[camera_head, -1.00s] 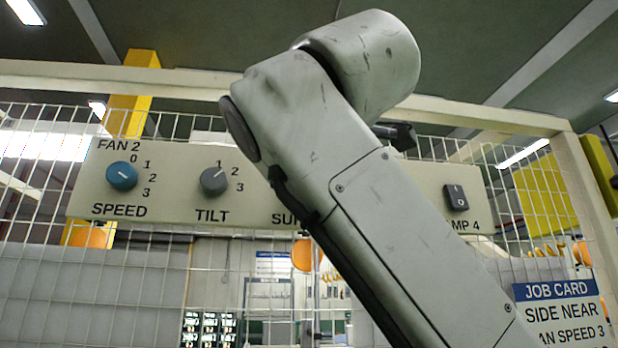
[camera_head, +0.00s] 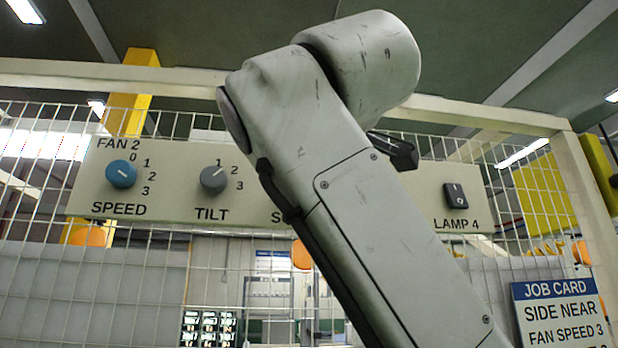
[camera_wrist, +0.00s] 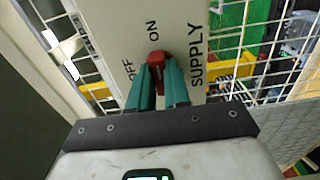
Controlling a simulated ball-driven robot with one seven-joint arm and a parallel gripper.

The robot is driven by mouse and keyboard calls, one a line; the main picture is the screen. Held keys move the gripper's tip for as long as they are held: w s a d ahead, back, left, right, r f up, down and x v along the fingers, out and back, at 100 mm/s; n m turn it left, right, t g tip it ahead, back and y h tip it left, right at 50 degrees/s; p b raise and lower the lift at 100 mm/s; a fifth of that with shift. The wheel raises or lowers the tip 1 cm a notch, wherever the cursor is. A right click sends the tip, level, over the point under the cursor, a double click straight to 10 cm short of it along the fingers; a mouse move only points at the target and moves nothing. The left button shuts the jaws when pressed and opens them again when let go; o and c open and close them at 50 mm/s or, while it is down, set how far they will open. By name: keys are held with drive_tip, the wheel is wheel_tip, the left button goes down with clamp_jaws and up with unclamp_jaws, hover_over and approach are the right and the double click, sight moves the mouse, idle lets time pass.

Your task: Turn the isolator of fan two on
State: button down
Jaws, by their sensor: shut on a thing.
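The red isolator handle (camera_wrist: 156,60) shows in the wrist view on a pale panel, beside the word SUPPLY and between the marks OFF and ON. My gripper (camera_wrist: 159,72) has its two teal fingers shut on the handle, one on each side. The fingers hide much of the handle, so I cannot tell exactly which mark it points to. In the head view my arm hides the isolator. The FAN 2 panel (camera_head: 152,170) shows there, with a blue SPEED knob (camera_head: 121,174) and a grey TILT knob (camera_head: 214,179).
A black rocker switch (camera_head: 455,196) labelled LAMP 4 sits right of my arm. A job card (camera_head: 558,312) hangs at the lower right, reading SIDE NEAR and FAN SPEED 3. White wire mesh (camera_head: 60,225) surrounds the panel.

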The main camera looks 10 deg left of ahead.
drive_tip(key=shift+f, duration=0.1)
drive_tip(key=c, duration=1.1)
unclamp_jaws()
drive_tip(key=b+v, duration=0.3)
drive_tip(key=v, duration=0.8)
drive_tip(key=shift+w+b, duration=0.1)
drive_tip(key=shift+b, duration=0.25)
